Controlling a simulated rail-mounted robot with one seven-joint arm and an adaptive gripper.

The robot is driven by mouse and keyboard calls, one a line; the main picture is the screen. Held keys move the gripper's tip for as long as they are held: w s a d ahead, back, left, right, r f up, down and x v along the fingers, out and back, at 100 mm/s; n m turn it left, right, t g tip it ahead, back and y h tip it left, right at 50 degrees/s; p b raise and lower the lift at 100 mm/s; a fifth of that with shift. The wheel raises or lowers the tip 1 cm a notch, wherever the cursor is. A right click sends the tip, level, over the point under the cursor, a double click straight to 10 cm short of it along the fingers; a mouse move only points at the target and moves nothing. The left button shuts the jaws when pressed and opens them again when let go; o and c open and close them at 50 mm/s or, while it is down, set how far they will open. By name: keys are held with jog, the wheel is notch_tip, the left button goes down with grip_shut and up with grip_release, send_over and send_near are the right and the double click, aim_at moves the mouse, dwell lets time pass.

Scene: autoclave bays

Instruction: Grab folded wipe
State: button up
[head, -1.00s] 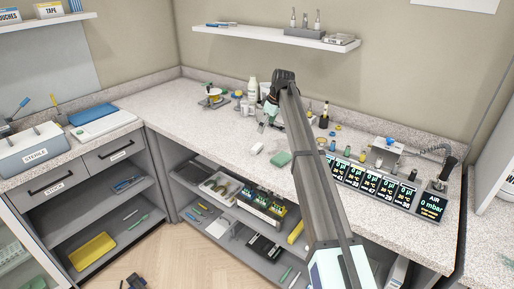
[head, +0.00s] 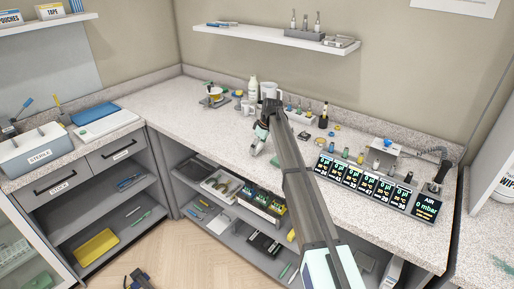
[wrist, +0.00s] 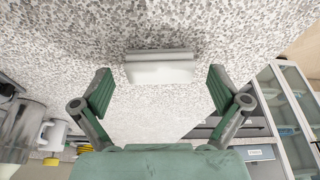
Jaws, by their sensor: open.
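The folded wipe, a small pale block with a greyish upper edge, lies on the speckled counter in the wrist view (wrist: 160,68). My gripper (wrist: 160,90) is open, with one finger to each side of the wipe and clear space at both ends. The wipe sits ahead of the fingertips, and I see no contact. In the head view my gripper (head: 257,147) is low over the counter's front part and hides most or all of the wipe.
A row of displays (head: 362,184) lines the right side. The counter left of my gripper is clear.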

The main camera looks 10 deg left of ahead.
jog(key=shift+f, duration=0.2)
jog(key=c, duration=0.8)
jog(key=shift+r, duration=0.1)
